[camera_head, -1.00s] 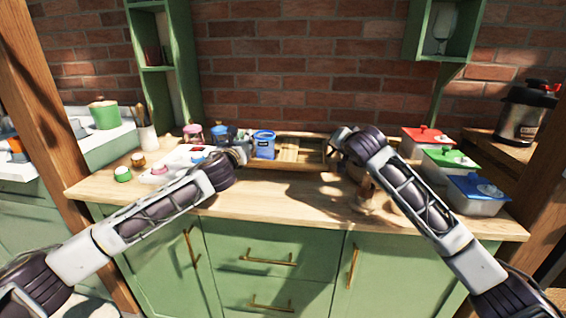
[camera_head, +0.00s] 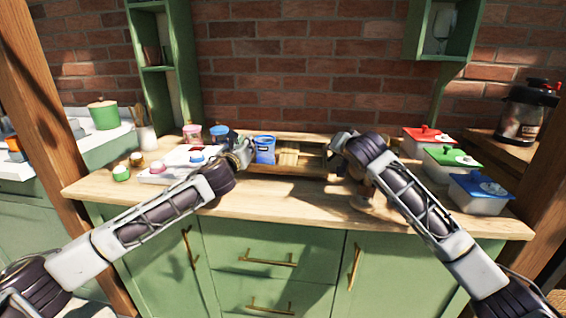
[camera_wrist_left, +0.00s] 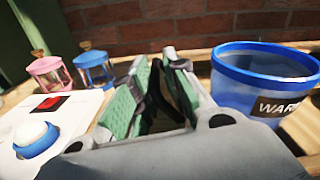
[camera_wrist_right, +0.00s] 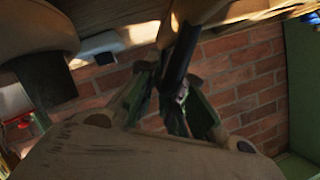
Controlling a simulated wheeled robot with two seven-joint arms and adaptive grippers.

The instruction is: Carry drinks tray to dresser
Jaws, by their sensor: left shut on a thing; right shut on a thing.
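The wooden tray (camera_head: 292,171) is at the back of the dresser top (camera_head: 290,203), close above it or resting on it; I cannot tell which. A blue cup (camera_head: 264,157) stands at its left end and also shows in the left wrist view (camera_wrist_left: 235,88). My left gripper (camera_head: 246,148) is shut at the tray's left end, beside the cup; its green-padded fingers show in the left wrist view (camera_wrist_left: 165,70). My right gripper (camera_head: 333,150) is at the right end. In the right wrist view its fingers (camera_wrist_right: 178,95) close around a dark bar, apparently the tray's handle.
Lidded containers, red (camera_head: 424,135), green (camera_head: 452,158) and blue (camera_head: 482,190), stand at the right. A white tray (camera_head: 152,178) and jars (camera_head: 193,133) stand at the left. Green shelves (camera_head: 157,68) and a brick wall (camera_head: 310,80) are behind. The dresser's front strip is clear.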

